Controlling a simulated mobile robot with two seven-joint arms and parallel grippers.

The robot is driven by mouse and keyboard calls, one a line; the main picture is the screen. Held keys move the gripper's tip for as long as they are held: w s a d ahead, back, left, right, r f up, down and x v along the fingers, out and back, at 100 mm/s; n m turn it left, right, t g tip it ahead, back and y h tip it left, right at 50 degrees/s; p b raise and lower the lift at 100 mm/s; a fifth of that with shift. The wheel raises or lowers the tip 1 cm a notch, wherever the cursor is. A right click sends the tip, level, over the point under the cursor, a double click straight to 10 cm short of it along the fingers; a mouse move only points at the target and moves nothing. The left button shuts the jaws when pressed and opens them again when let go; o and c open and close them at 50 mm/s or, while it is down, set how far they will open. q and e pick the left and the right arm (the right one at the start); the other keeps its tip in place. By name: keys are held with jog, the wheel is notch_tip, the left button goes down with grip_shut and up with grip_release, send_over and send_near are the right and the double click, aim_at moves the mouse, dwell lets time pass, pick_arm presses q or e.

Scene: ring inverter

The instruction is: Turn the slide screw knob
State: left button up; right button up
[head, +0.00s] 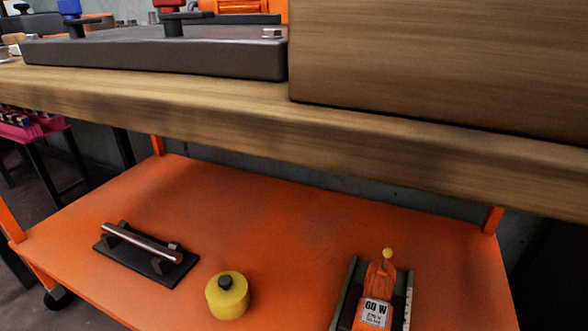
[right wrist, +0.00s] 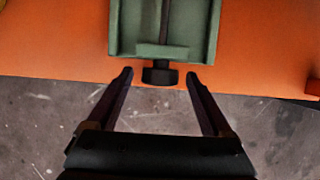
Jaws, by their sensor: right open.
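The slide unit is a green base (right wrist: 128,38) with a dark screw along its middle in the right wrist view. A black knob (right wrist: 161,74) sticks out of its near end, over the edge of the orange shelf. My right gripper (right wrist: 159,78) is open. Its fingertips show on either side of the knob, with a gap on each side; I cannot tell their depth relative to it. The head view shows the slide's green side (head: 344,293) and an orange carriage (head: 381,280) labelled 60 W; its near end is cut off. My left gripper is not in view.
The orange shelf (head: 290,215) also holds a yellow round container (head: 228,296) and a black plate with a metal bar handle (head: 143,242). A wooden tabletop (head: 200,110) overhangs the shelf's back. Grey floor (right wrist: 40,125) lies in front of the shelf.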

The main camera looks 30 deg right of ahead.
jog(key=shift+c, duration=0.3)
grip_shut()
jog(key=shift+s+d+r+t+y+p, duration=0.1)
jog(key=shift+s+d+t+y+p, duration=0.15)
jog(key=shift+t+y+p, duration=0.25)
jog(key=shift+t+y, duration=0.3)
jog(key=shift+t, duration=0.2)
jog(key=shift+s+f+m+t+y+b, duration=0.1)
jog(key=shift+f+m+t+y+b, duration=0.5)
jog(key=shift+b, duration=0.4)
jog(key=shift+r+t+y+b, duration=0.3)
jog(key=shift+t, duration=0.1)
jog(key=shift+r, duration=0.1)
